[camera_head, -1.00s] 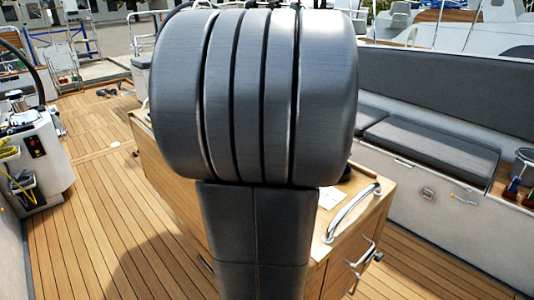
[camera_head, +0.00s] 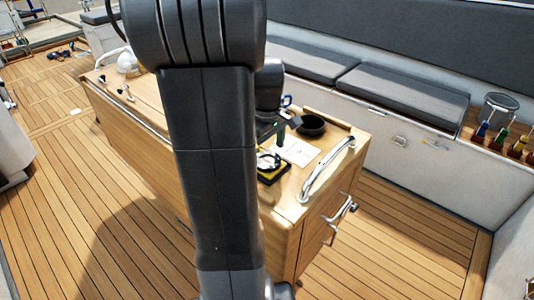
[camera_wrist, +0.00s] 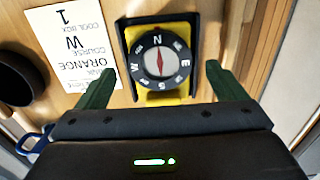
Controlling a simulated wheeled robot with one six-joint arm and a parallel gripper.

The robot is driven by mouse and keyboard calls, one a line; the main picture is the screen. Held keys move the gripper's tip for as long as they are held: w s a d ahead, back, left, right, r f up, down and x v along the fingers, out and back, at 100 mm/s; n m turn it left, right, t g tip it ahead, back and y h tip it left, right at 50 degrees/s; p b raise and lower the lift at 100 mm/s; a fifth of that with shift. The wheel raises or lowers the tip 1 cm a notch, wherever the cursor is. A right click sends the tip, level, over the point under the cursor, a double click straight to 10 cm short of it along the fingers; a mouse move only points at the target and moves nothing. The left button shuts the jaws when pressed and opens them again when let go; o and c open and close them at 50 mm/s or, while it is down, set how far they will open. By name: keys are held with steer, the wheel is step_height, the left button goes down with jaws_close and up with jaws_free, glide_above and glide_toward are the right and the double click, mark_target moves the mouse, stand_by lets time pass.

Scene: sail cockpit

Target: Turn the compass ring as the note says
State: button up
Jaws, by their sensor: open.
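The compass (camera_head: 272,166) sits on the wooden cabinet top. In the wrist view the compass (camera_wrist: 160,60) has a yellow body, a dark bracket and a black ring with white letters. N is near the top of the ring, W at the left. A red needle points roughly up and down. The note (camera_wrist: 75,38) lies left of it, upside down, reading "1 COOL BOX", "W COURSE", "ORANGE" and a partly hidden word. The note also shows in the head view (camera_head: 298,151). My gripper (camera_wrist: 160,70) is open, its green fingers on either side of the compass, apart from it.
A dark round bowl (camera_head: 311,125) stands behind the note. A metal handrail (camera_head: 327,168) edges the cabinet's right end. A rack with coloured handles (camera_head: 497,138) is at the far right. Bench cushions (camera_head: 400,90) lie behind. The wooden deck (camera_head: 410,240) at right is clear.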

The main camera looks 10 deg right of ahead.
steer(key=shift+f, duration=1)
steer(key=c, duration=1)
steer(key=shift+m, duration=0.3)
steer(key=m, duration=0.4)
steer(key=shift+p, duration=0.3)
steer(key=m, duration=0.5)
steer(key=shift+m, duration=0.5)
